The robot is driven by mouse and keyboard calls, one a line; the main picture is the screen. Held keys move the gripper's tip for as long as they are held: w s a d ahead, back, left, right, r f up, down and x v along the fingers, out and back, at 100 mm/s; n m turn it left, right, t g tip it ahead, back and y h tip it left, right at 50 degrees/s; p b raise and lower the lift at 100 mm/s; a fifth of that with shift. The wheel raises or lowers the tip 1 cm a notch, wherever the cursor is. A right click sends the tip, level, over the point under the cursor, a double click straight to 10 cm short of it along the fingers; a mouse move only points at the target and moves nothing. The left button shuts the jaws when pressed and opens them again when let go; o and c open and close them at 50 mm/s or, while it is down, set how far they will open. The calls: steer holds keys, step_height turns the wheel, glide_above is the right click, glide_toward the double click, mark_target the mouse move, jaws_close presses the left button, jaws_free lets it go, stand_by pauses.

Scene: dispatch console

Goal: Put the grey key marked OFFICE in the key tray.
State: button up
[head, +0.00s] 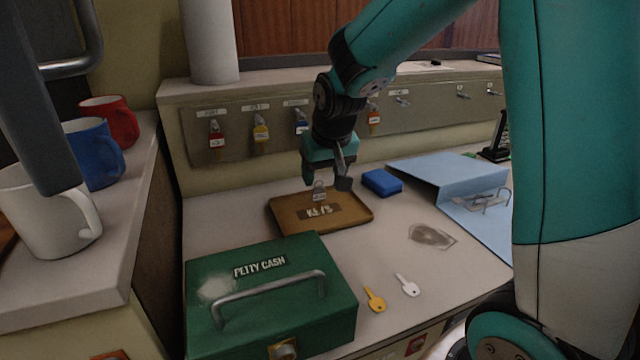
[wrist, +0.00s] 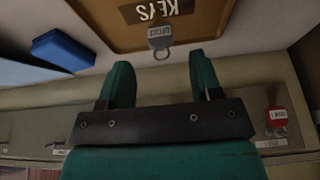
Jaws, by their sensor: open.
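The grey key (head: 319,191) with a small OFFICE label shows just below my gripper in the head view, over the far part of the brown key tray (head: 280,214). In the wrist view the key (wrist: 160,38) is just beyond my fingertips, centred between them, and overlaps the edge of the tray (wrist: 105,30). My gripper (head: 327,183) is open above the tray's far side, and its two fingers (wrist: 158,72) stand apart with nothing clamped between them. I cannot tell whether the key touches the tray or is just above it. The tray bears a KEYS label.
A green petty cash box (head: 225,315) stands in front of the tray. A yellow key (head: 374,299) and a white key (head: 407,285) lie to its right. A blue block (head: 382,182) and blue folder (head: 450,175) are right of the tray. Tagged keys hang on the panel (head: 340,120) behind.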

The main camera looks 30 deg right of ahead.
steer(key=v, duration=0.5)
steer(key=shift+s+r+p, duration=0.1)
steer(key=shift+r+p, duration=0.15)
steer(key=shift+p, duration=0.15)
